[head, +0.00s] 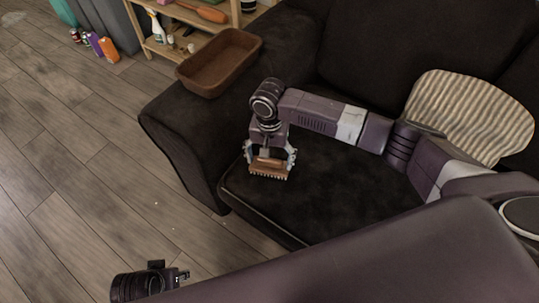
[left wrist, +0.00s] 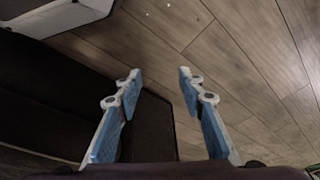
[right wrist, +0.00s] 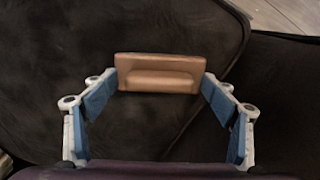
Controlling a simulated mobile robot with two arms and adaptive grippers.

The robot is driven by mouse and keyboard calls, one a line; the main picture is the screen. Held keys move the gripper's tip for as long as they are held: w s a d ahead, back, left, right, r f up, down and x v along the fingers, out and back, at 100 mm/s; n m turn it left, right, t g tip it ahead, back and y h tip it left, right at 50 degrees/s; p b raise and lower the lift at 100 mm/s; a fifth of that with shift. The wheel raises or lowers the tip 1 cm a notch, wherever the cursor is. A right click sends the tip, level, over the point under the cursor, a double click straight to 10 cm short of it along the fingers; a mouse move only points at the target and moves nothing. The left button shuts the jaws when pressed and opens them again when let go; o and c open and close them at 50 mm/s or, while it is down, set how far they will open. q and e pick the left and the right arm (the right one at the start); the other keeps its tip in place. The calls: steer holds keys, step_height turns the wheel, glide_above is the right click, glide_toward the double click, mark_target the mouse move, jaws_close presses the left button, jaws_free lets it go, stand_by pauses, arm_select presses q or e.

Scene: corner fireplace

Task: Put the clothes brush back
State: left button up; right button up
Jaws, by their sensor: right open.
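The clothes brush (head: 270,165), with a brown wooden back and pale bristles, is at the dark sofa's seat cushion. In the right wrist view the brush (right wrist: 160,73) lies crosswise between my fingers. My right gripper (head: 269,155) is open over it, one finger near each end; the right wrist view shows this gripper too (right wrist: 160,88). I cannot tell whether the fingers touch the brush. My left gripper (left wrist: 158,76) is open and empty, above the wooden floor. In the head view, only its dark wrist part shows clearly, at the lower left.
A brown tray (head: 213,81) sits on the sofa's arm (head: 172,125). A striped cushion (head: 470,108) leans at the right. A wooden shelf (head: 150,46) with bottles and an orange item stands behind. Several colourful bottles (head: 109,50) stand on the floor. The left floor is clear.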

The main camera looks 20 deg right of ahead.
mark_target(269, 160)
steer(key=shift+r, duration=0.25)
arm_select(q)
steer(key=s+f+p, duration=0.3)
steer(key=f, duration=0.8)
steer(key=shift+s+a+g, duration=0.2)
steer(key=shift+s+g, duration=0.1)
steer(key=shift+g, duration=0.1)
arm_select(e)
step_height(269, 160, up, 12)
arm_select(q)
steer(key=shift+s, duration=0.1)
arm_select(e)
steer(key=shift+f, duration=0.2)
